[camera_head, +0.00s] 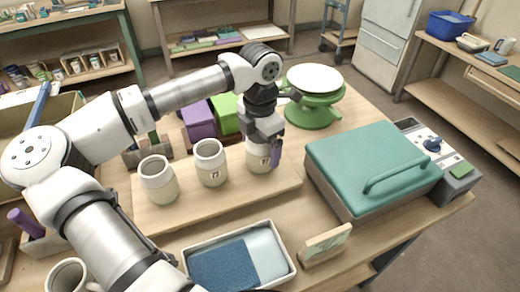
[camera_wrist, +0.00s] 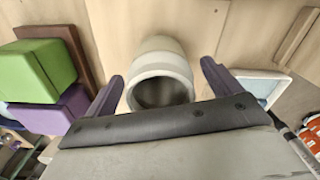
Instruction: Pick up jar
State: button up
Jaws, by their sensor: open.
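Three pale grey-cream jars stand upright in a row on a wooden board (camera_head: 225,205) in the head view: a left jar (camera_head: 158,182), a middle jar (camera_head: 210,165) marked with a dark number, and a right jar (camera_head: 256,161). My gripper (camera_head: 267,146) is at the right jar and hides part of its rim and right side. In the wrist view, my gripper (camera_wrist: 162,75) is open, its two purple fingers on either side of one jar (camera_wrist: 160,57). The jar's dark mouth faces the camera. Gaps show between the fingers and the jar near the fingertips.
A purple block (camera_head: 198,120) and green block (camera_head: 226,113) sit behind the jars. A green turntable (camera_head: 312,112) stands behind right. A teal-lidded box (camera_head: 365,160) is close on the right. A blue-and-white tray (camera_head: 238,262) lies in front, beside a small tilted sign (camera_head: 326,243).

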jog(key=shift+f, duration=0.9)
jog(key=shift+c, duration=0.4)
jog(key=c, duration=1.2)
jog(key=shift+r, duration=0.1)
